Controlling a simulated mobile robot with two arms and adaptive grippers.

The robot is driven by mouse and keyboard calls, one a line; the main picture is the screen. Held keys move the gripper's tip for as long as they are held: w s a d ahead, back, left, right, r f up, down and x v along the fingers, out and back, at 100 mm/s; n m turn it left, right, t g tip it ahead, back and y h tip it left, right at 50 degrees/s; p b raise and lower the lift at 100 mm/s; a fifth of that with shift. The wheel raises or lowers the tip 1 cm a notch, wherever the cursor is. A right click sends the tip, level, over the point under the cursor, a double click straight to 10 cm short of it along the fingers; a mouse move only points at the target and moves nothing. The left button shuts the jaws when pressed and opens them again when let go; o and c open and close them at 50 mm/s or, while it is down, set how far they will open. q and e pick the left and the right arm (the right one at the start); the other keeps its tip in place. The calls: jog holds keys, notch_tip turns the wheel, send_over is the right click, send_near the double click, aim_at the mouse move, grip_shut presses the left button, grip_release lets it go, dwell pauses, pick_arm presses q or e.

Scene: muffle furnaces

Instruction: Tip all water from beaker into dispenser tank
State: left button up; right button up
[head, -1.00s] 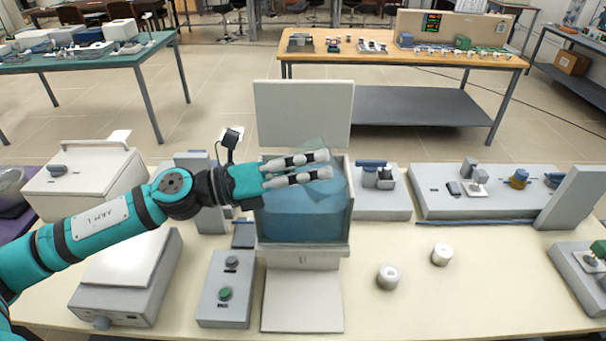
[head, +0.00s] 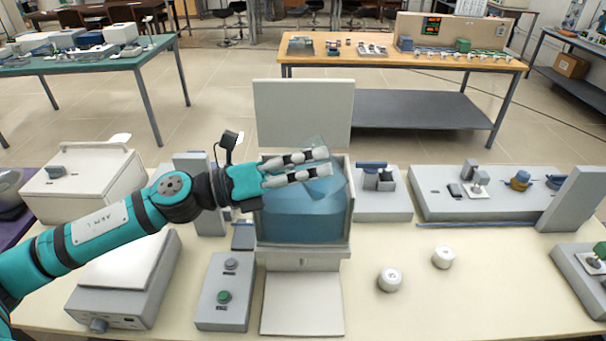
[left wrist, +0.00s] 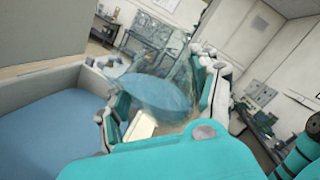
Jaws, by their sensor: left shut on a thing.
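The clear beaker (head: 320,183) is tilted over the open dispenser tank. My left gripper (head: 322,164) is shut on it above the tank's right half. The tank (head: 350,205) is a grey-white box with a clear front and blue water inside; its lid (head: 303,112) stands upright at the back. In the left wrist view, the beaker (left wrist: 172,70) sits between the two fingers with a blue patch showing in or through it. The tank's water (left wrist: 50,130) is at the lower left there. I cannot tell how much water the beaker holds. My right gripper is not in view.
A control box (head: 225,290) with two buttons stands front left of the tank. Two white round pieces (head: 390,279) lie on the bench at right. Grey instruments (head: 470,195) stand to the right, a white box (head: 85,180) to the left.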

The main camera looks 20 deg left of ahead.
pick_arm(q)
jog(key=shift+f+n+b, duration=0.1)
jog(key=shift+n+b, duration=0.2)
jog(key=shift+b, duration=0.25)
jog(key=shift+a, duration=0.1)
dwell(0.5)
jog(key=shift+w+f+n+t+h+b, duration=0.1)
jog(key=shift+n+t+h+b, duration=0.2)
jog(key=shift+n+b, duration=0.25)
dwell(0.4)
jog(key=shift+f+b, duration=0.1)
jog(key=shift+b, duration=0.2)
jog(key=shift+a+n+t, duration=0.15)
jog(key=shift+n+t, duration=0.15)
jog(key=shift+n, duration=0.05)
jog(key=shift+n+b, duration=0.4)
jog(key=shift+b, duration=0.1)
jog(key=shift+w+a+r+n+t+h+b, duration=0.15)
jog(key=shift+n+t+b, duration=0.1)
jog(key=shift+n, duration=0.25)
jog(key=shift+w+a+r+n+t+h+b, duration=0.15)
jog(key=shift+n+t, duration=0.1)
jog(key=shift+n, duration=0.25)
